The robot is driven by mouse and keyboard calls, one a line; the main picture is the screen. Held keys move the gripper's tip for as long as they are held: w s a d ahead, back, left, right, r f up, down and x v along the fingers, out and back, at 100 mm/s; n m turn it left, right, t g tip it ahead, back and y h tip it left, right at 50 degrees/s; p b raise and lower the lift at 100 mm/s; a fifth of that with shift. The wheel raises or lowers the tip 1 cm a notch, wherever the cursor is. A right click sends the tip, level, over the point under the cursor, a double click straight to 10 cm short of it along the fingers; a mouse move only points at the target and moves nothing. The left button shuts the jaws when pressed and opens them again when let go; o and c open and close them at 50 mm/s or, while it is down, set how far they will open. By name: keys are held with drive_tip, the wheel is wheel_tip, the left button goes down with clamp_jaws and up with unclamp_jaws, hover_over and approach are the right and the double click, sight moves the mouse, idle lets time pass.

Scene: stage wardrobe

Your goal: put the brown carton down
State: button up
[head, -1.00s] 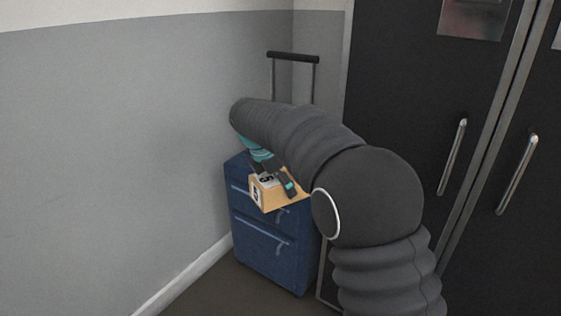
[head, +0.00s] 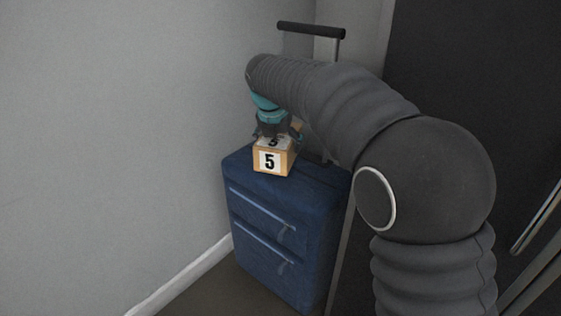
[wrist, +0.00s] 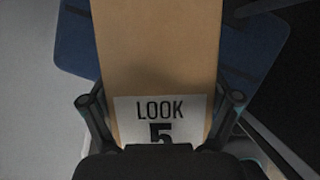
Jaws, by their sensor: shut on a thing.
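The brown carton (head: 283,168) has white labels with a black 5. In the head view it is at the top of the blue suitcase (head: 277,222), near its left part; whether it touches the suitcase top I cannot tell. My gripper (head: 277,138) is shut on the carton from above. In the wrist view the carton (wrist: 160,60) fills the middle, with a label reading LOOK 5, and the fingers of my gripper (wrist: 160,112) lie along its two sides. The suitcase (wrist: 75,45) shows beneath it.
The suitcase stands upright by the grey wall (head: 120,130), its pull handle (head: 311,30) raised behind the carton. Dark locker doors (head: 470,70) stand at the right. A white skirting board (head: 185,277) runs along the wall's foot.

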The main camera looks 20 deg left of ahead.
sight(273, 143)
drive_tip(key=shift+f+b, duration=0.5)
drive_tip(key=shift+f, duration=1.65)
drive_tip(key=o, duration=1.1)
drive_tip(key=shift+f, duration=0.1)
drive_tip(key=shift+o, duration=0.2)
drive_tip(key=p+v, duration=0.2)
drive_tip(key=v, duration=1)
drive_tip(key=shift+s, duration=0.15)
